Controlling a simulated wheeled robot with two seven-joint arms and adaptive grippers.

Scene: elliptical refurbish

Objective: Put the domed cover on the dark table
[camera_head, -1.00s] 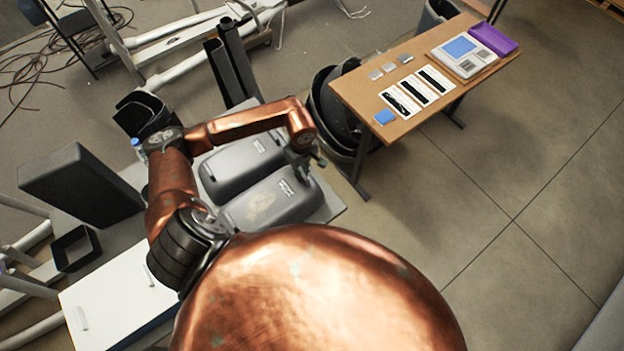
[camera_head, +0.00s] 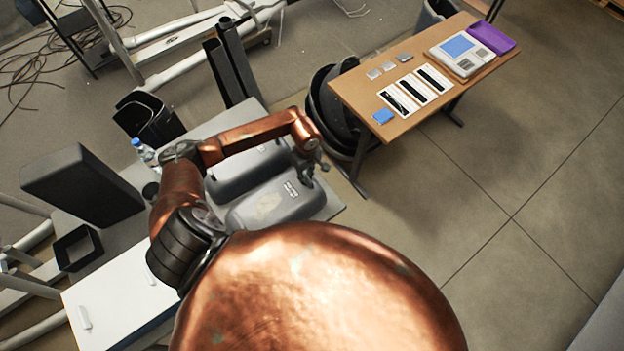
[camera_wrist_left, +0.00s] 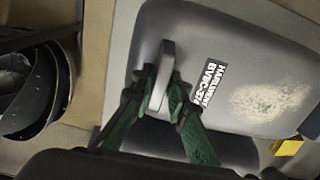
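Two grey domed covers lie side by side on a light grey table in the head view. The nearer domed cover (camera_head: 262,210) has a pale worn patch and a label, and also fills much of the left wrist view (camera_wrist_left: 225,65). The farther cover (camera_head: 235,175) is partly behind my left arm. My left gripper (camera_head: 308,168) is over the right end of the nearer cover. In the left wrist view its green fingers (camera_wrist_left: 165,85) stand on both sides of a grey upright handle; whether they press it is unclear. My right gripper is not visible. I cannot identify the dark table with certainty.
The grey table (camera_head: 330,208) carries the covers. A brown table (camera_head: 390,133) with cards and a device stands to the right, with black bins (camera_head: 325,115) beside it. A black box (camera_head: 80,185) stands at left. The floor at right is clear.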

